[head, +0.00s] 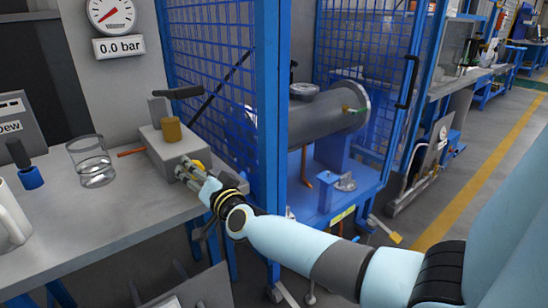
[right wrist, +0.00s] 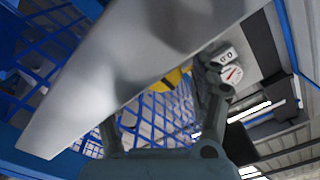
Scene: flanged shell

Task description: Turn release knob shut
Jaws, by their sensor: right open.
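A grey block (head: 168,148) stands on the bench and carries a brass cylinder (head: 171,129) and a dark lever handle (head: 178,92). In the right wrist view, yellow (right wrist: 174,80) shows between the fingers, mostly covered by a large grey surface (right wrist: 140,60). My left gripper is not in view.
A pressure gauge (head: 111,14) above reads 0.0 bar on its label (head: 119,46). A glass beaker (head: 91,161), a blue-based tool (head: 29,174) and a white mug (head: 12,217) stand left on the bench. A blue mesh cage (head: 270,110) with a grey flanged vessel (head: 325,115) is close right.

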